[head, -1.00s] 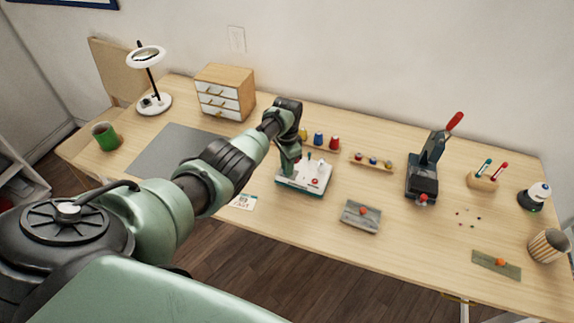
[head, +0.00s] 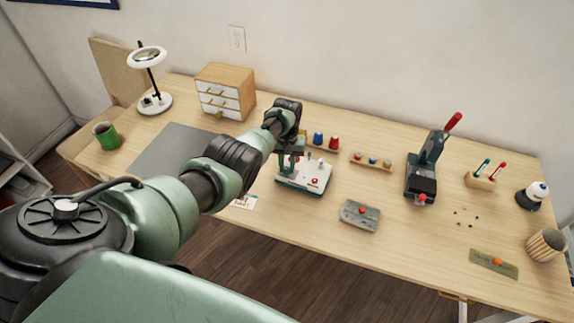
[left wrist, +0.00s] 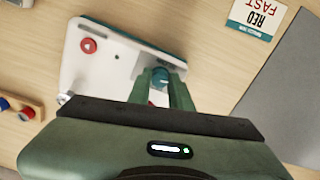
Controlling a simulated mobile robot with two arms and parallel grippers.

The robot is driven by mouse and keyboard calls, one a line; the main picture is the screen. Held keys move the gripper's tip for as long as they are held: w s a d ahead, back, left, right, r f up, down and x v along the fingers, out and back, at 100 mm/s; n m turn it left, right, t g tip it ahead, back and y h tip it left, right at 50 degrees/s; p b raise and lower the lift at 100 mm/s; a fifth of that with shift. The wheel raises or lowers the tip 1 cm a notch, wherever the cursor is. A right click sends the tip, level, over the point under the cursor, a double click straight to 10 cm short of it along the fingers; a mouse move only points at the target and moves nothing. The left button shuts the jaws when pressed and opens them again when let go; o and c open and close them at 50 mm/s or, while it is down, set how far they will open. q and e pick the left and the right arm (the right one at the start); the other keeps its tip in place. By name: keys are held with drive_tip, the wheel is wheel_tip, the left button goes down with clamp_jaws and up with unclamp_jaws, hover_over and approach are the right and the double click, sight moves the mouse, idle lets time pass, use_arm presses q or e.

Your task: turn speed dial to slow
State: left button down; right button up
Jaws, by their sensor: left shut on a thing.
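The white machine base (head: 318,176) with teal edges stands mid-table, partly hidden by my left arm. In the left wrist view the white base (left wrist: 108,65) carries a round red knob (left wrist: 88,45) and a blue-teal knob (left wrist: 159,74). My left gripper (left wrist: 163,76) is shut on the blue-teal knob, with a finger on each side. In the head view my left gripper (head: 290,160) is over the left part of the base. The dial markings are not readable. A card (left wrist: 262,15) reading "RED FAST" lies beside the base. My right gripper is not in view.
Spools (head: 333,143) stand behind the base. A grey plate with an orange knob (head: 362,211) lies at front right. A press with a red handle (head: 428,165) stands further right. A grey mat (head: 170,150) and drawer box (head: 225,92) are to the left.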

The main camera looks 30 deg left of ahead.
use_arm(q)
drive_tip(key=n, duration=0.4)
drive_tip(key=shift+n, duration=0.3)
drive_tip(key=n, duration=0.3)
drive_tip(key=shift+n, duration=0.4)
drive_tip(key=n, duration=0.3)
drive_tip(key=shift+n, duration=2.1)
drive_tip(key=c, duration=1.3)
unclamp_jaws()
